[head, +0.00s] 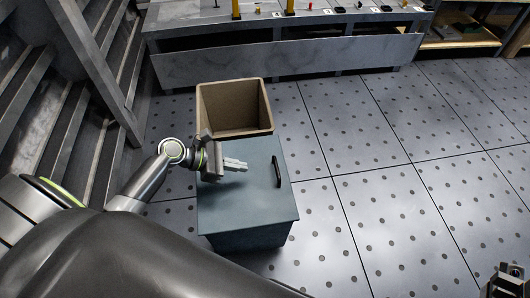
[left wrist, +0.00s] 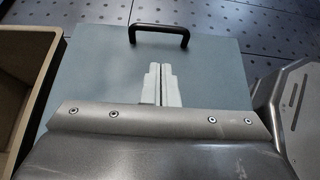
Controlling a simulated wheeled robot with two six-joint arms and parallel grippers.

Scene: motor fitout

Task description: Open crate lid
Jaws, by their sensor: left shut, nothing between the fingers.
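The crate (head: 246,240) is a blue-grey box on the floor. Its flat lid (head: 250,208) lies closed on top, with a black bar handle (head: 277,172) near the right edge. In the left wrist view the lid (left wrist: 215,75) fills the middle and the handle (left wrist: 158,30) stands at its far edge. My left gripper (head: 244,165) is shut and empty over the lid, pointing at the handle and apart from it. Its closed fingers (left wrist: 162,72) show in the left wrist view. A bit of my right gripper (head: 510,280) shows at the lower right corner; its jaws are unclear.
An open tan bin (head: 234,108) stands directly behind the crate. A grey workbench (head: 290,60) with small parts runs along the back. Metal stairs (head: 50,100) rise at the left. The perforated floor (head: 400,180) to the right of the crate is clear.

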